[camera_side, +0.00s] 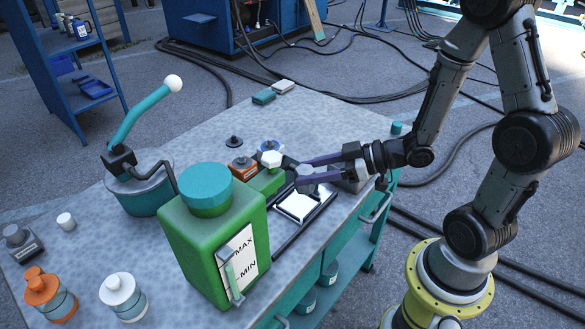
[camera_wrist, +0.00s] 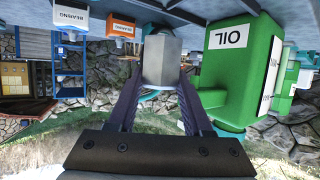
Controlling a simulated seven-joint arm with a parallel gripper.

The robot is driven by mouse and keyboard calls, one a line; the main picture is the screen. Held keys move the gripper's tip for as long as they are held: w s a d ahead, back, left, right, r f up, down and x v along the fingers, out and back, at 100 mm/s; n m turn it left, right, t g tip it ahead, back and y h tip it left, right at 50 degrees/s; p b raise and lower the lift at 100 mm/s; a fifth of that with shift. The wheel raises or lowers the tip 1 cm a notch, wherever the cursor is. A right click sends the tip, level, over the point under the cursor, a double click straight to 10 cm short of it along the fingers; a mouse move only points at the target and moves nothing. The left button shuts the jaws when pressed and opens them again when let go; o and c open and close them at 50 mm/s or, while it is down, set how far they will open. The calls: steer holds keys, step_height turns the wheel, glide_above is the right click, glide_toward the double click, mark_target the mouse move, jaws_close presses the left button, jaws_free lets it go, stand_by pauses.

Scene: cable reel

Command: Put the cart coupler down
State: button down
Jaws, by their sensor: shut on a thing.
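The cart coupler seems to be the grey faceted block (camera_wrist: 162,62) between my fingertips in the wrist view. My gripper (camera_wrist: 160,90) is shut on it, with one purple finger on each side. A small grey part of the block (camera_side: 306,173) shows between the fingers there. I cannot tell whether its underside touches anything.
A large green oil can (camera_side: 215,235) stands close to my gripper, also in the wrist view (camera_wrist: 243,70). A dark-edged frame with a pale plate (camera_side: 299,206) lies below the fingers. An orange bearing box (camera_side: 242,169) is nearby. The bench's back middle is fairly clear.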

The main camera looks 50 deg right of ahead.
steer(key=shift+s+r, duration=0.1)
steer(key=shift+s, duration=0.2)
steer(key=w+d+r, duration=0.3)
steer(key=w+d, duration=0.1)
steer(key=w, duration=0.6)
steer(key=w+d+r, duration=0.3)
steer(key=w+d, duration=0.1)
steer(key=w, duration=0.6)
steer(key=w+f, duration=0.3)
steer(key=w, duration=0.1)
steer(key=w+f, duration=0.3)
steer(key=w, duration=0.2)
steer(key=w+d+f, duration=0.1)
steer(key=w+f, duration=0.2)
steer(key=w, duration=0.1)
steer(key=shift+w+f, duration=0.5)
steer(key=shift+f, duration=1.5)
